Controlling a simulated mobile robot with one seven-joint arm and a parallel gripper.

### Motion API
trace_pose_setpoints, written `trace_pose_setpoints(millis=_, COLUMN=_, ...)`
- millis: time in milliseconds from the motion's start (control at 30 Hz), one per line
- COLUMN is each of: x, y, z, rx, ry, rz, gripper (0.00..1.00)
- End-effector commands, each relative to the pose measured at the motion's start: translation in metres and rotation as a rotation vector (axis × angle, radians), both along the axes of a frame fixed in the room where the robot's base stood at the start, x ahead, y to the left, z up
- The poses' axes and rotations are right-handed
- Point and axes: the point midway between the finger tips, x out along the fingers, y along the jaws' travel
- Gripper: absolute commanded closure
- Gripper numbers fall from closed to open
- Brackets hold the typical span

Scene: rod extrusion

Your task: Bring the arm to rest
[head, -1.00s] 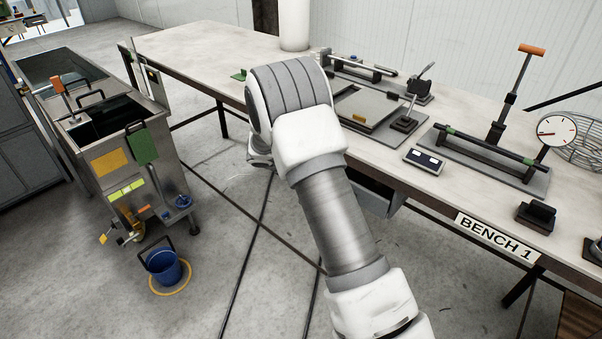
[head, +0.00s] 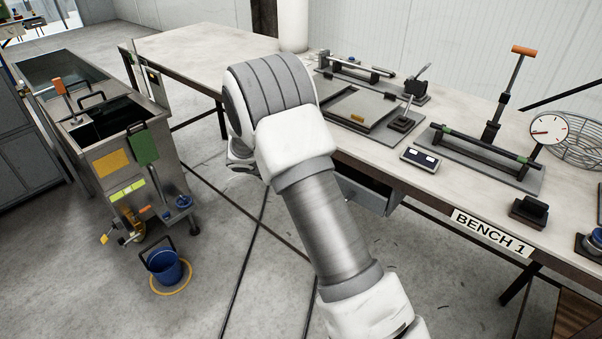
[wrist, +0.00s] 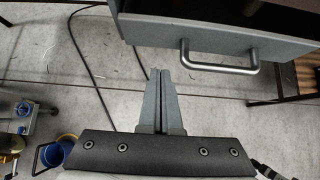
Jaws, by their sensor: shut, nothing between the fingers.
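My gripper (wrist: 158,76) shows in the wrist view with its two grey fingers closed together and nothing between them. It is in the air above the concrete floor, below and in front of a grey drawer (wrist: 210,28) with a bar handle (wrist: 218,68). In the head view my arm (head: 330,220) reaches up from the bottom and bends at the middle, and it hides the gripper. No object is held.
A bench (head: 205,45) with a drawer (head: 365,192), fixtures and a dial gauge (head: 548,130) runs along the right and back. A steel tank unit (head: 110,165) stands at left. A blue bucket (head: 168,270) sits on the floor. Open floor lies between.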

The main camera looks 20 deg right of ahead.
Motion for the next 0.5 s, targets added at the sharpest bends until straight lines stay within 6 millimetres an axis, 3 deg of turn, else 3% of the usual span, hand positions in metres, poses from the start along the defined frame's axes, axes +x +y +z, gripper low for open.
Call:
trace_pose_setpoints(millis=33, x=-0.005, y=0.008, z=0.013, rx=0.001, ry=-0.001, rz=0.0, gripper=1.0)
trace_pose_setpoints(millis=200, x=-0.019, y=0.029, z=0.036, rx=0.001, ry=0.0, rz=0.001, gripper=1.0)
trace_pose_setpoints(millis=500, x=-0.029, y=0.044, z=0.051, rx=0.001, ry=0.002, rz=0.0, gripper=1.0)
